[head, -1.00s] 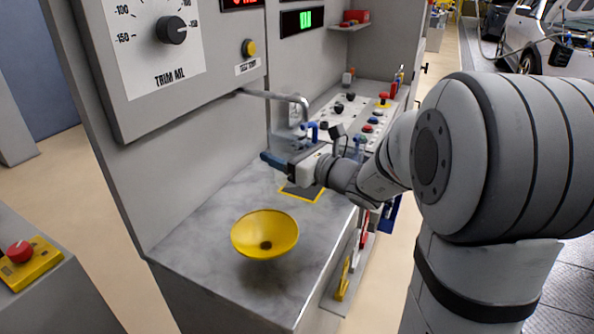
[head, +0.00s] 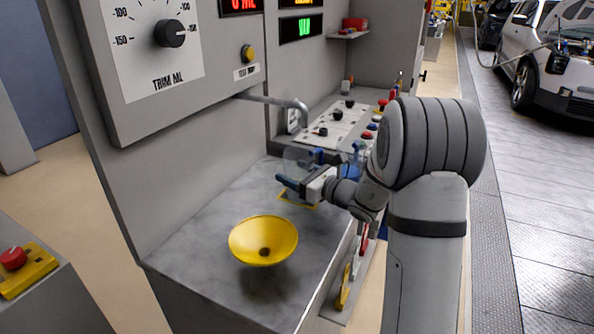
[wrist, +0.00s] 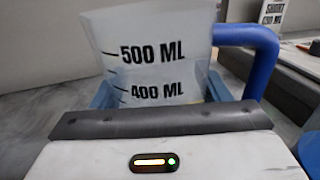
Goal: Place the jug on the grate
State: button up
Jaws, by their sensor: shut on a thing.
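The jug (head: 298,158) is clear with a blue handle, and it looks upright below the bent metal spout (head: 294,104). In the wrist view the jug (wrist: 152,55) fills the upper middle, with 500 ML and 400 ML marks and its blue handle to the right. My gripper (head: 290,183) is shut on the jug, with its fingers around the body. The grate (head: 312,206) is a dark square with a yellow border on the grey counter, mostly hidden behind my gripper. I cannot tell whether the jug's base touches it.
A yellow funnel-like bowl (head: 263,240) is at the counter's front, left of my gripper. A control panel (head: 345,125) with knobs and coloured buttons lies behind. The wall cabinet with a dial (head: 171,33) overhangs on the left. Bare counter lies between bowl and wall.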

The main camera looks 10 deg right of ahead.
jog(key=w, duration=0.1)
jog(key=w+d, duration=0.1)
jog(key=w, duration=0.1)
jog(key=shift+w+d, duration=0.25)
jog(key=shift+d, duration=0.1)
jog(key=shift+s+f, duration=0.15)
jog(key=shift+f, duration=0.4)
jog(key=shift+a, duration=0.1)
jog(key=shift+f, duration=0.1)
jog(key=o, duration=0.6)
jog(key=shift+f, duration=0.15)
jog(key=o, duration=0.5)
